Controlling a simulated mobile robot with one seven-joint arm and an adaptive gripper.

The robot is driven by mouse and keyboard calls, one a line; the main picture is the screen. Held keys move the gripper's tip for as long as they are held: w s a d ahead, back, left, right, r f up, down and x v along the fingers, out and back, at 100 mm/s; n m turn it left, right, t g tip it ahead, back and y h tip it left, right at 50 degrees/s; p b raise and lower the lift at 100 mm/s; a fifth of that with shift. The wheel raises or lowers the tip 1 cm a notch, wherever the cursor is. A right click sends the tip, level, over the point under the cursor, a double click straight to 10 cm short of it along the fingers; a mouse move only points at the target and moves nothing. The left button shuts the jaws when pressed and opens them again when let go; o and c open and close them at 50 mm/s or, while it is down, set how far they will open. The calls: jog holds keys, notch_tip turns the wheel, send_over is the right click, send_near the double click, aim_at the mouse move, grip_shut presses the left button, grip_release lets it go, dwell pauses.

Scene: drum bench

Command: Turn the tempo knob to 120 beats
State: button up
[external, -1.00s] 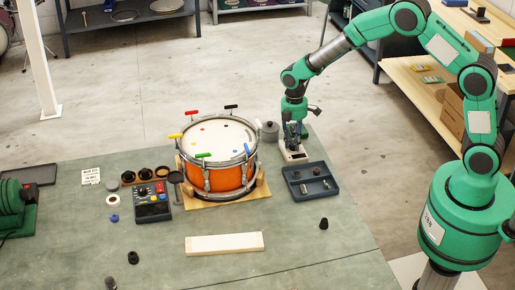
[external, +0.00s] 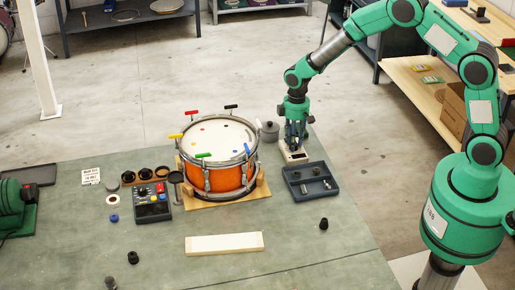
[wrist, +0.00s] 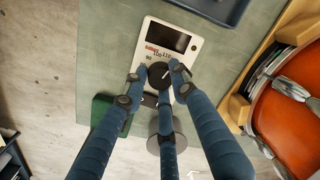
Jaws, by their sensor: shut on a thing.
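The tempo box (external: 294,156) is a small white device near the right back edge of the bench, right of the drum. In the wrist view its white face (wrist: 196,50) carries a dark screen (wrist: 171,37) and small printed numbers. The round black tempo knob (wrist: 158,74) has a white pointer line slanting up and to the right in that view. I cannot read exactly which number it meets. My gripper (external: 295,142) is directly above the box, pointing down. In the wrist view my gripper (wrist: 158,78) has its fingers closed around the knob, hiding part of its rim.
An orange drum (external: 226,178) on a wooden stand is left of the box. A dark parts tray (external: 292,183) lies close in front of it. A grey lidded pot (external: 269,133) stands just left. A control panel (external: 152,203) lies farther left. The bench's front middle is mostly clear.

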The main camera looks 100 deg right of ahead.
jog(key=shift+m+p, duration=0.35)
jog(key=shift+m, duration=0.85)
jog(key=shift+a, duration=0.1)
jog(key=o, duration=1.2)
jog(key=shift+c, duration=0.2)
jog(key=shift+r, duration=0.1)
jog(key=shift+s+d+r, duration=0.1)
jog(key=shift+r, duration=1.85)
jog(key=shift+s+d+r, duration=0.1)
jog(key=shift+r, duration=1.8)
